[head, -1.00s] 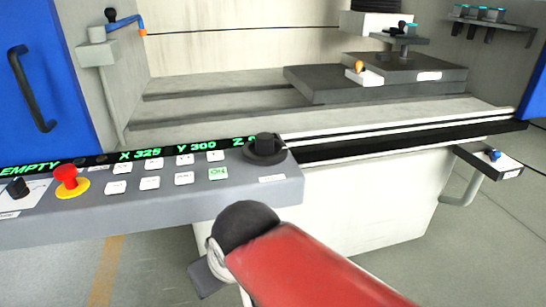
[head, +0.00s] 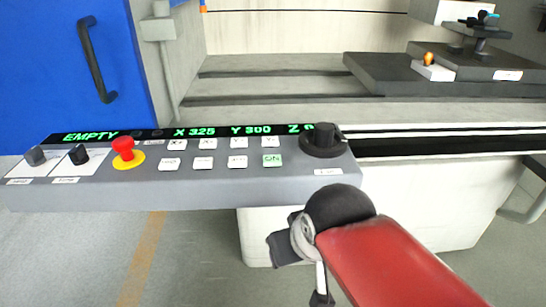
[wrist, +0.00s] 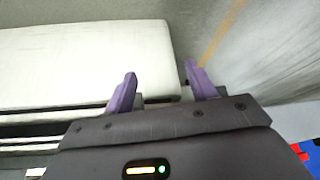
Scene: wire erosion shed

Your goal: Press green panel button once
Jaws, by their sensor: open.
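The green panel button (head: 272,160) is a small pale-green key marked ON. It sits at the right end of the lower key row on the grey control panel (head: 200,190). In the head view my red and black arm crosses in front of the machine, below and right of the button. My gripper (wrist: 160,75) shows in the wrist view with its two purple fingers apart and nothing between them. The button is not visible in the wrist view. In the head view the fingers cannot be made out, so their distance to the button is unclear.
White keys surround the button on its left and above. A black rotary knob (head: 323,141) stands close to its right. A red emergency stop (head: 124,148) on a yellow base and a black switch (head: 78,155) lie further left. The machine bed (head: 430,112) is behind.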

